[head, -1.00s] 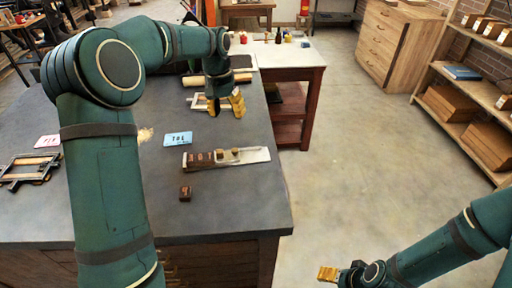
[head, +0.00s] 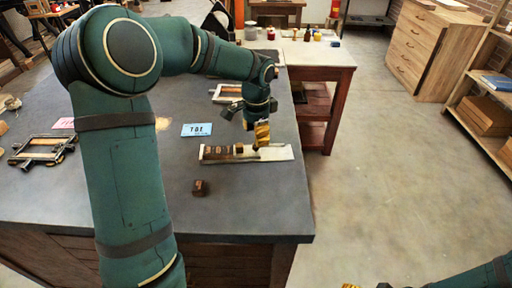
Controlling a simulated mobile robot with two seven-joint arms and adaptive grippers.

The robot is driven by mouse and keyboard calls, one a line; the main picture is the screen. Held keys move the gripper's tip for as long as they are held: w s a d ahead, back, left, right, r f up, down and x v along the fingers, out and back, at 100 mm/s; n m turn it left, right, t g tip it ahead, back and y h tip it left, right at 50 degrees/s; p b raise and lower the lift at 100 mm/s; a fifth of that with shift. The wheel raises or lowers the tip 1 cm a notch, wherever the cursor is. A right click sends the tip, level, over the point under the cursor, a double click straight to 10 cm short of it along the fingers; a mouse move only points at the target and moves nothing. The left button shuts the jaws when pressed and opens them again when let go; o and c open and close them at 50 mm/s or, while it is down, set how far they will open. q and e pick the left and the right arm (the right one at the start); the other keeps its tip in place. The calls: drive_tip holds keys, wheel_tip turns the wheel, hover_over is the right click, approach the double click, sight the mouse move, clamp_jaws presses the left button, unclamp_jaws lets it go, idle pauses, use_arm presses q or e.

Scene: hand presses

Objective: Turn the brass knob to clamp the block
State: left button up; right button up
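A pale metal tray (head: 277,154) with a row of dark brown blocks (head: 216,153) at its left end lies on the grey bench. A small brownish piece (head: 239,149) stands at the right end of the row. My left gripper (head: 261,142) points down over the tray, its brass-coloured fingers just right of that piece. The fingers look close together, but I cannot tell whether they hold anything. The brass knob is not clearly visible and may be behind the fingers. A loose dark block (head: 199,187) sits in front of the tray. My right gripper (head: 350,286) is barely visible, cut off at the bottom edge.
A blue card (head: 197,129) lies behind the tray, and a dark frame (head: 42,149) lies at the far left. A light-framed item (head: 230,93) is behind my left gripper. The bench top (head: 262,212) right of the loose block is clear.

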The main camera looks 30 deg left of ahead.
sight(256, 148)
use_arm(q)
drive_tip(key=shift+f+b, duration=0.4)
drive_tip(key=shift+f, duration=1.8)
clamp_jaws()
